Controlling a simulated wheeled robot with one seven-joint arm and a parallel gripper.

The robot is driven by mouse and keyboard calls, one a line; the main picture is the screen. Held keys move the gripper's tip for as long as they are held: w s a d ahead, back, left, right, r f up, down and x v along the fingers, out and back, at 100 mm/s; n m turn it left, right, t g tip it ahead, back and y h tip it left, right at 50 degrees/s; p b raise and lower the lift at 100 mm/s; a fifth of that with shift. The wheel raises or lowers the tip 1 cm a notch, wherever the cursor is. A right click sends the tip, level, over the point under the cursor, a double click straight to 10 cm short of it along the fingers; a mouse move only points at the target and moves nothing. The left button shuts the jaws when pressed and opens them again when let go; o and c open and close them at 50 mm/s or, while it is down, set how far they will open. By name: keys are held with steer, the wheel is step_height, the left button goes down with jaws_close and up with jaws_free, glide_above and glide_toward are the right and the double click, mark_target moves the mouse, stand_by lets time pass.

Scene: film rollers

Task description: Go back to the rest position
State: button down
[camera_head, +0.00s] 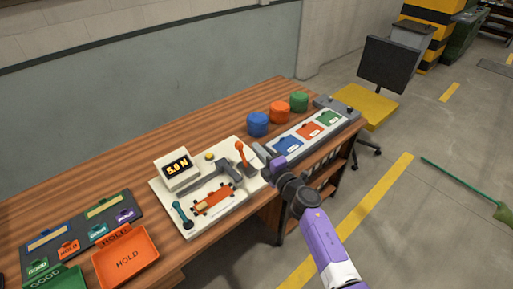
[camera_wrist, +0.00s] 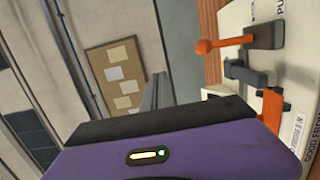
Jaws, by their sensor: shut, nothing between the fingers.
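My gripper (camera_head: 262,153) is at the right end of the white test fixture (camera_head: 185,222), close to the lever with the orange knob (camera_head: 239,146). Its fingers are shut with nothing between them. I cannot tell whether it touches the fixture. The fixture has a display (camera_head: 177,168) reading 5.9 N, and an orange part (camera_head: 213,200) lies in its middle. In the wrist view the orange-knobbed lever (camera_wrist: 205,46) shows at upper right, and my purple gripper housing fills the lower part.
A grey tray rack (camera_head: 289,157) with blue, orange and green pads lies to the right. Blue (camera_head: 258,124), orange (camera_head: 280,112) and green (camera_head: 299,101) rollers stand behind it. An orange HOLD bin (camera_head: 127,262) is at left. A chair (camera_head: 366,106) stands beyond the wooden table (camera_head: 130,158).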

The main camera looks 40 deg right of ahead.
stand_by(0.5)
steer(key=s+a+r+m+t+h, duration=0.2)
steer(key=s+r+m, duration=0.4)
steer(key=s+a+f+m+g+y+b, duration=0.1)
steer(key=s+a, duration=0.5)
steer(key=s, duration=0.7)
steer(key=s+a+f+m+g+y+b, duration=0.1)
steer(key=s+a+m, duration=0.5)
steer(key=s, duration=0.7)
steer(key=s+a+f+m+g+y+b, duration=0.2)
steer(key=s+a+b, duration=0.3)
steer(key=s, duration=0.8)
steer(key=shift+s+a+f+m+g, duration=0.35)
steer(key=shift+a+m+g, duration=0.3)
steer(key=shift+a, duration=0.35)
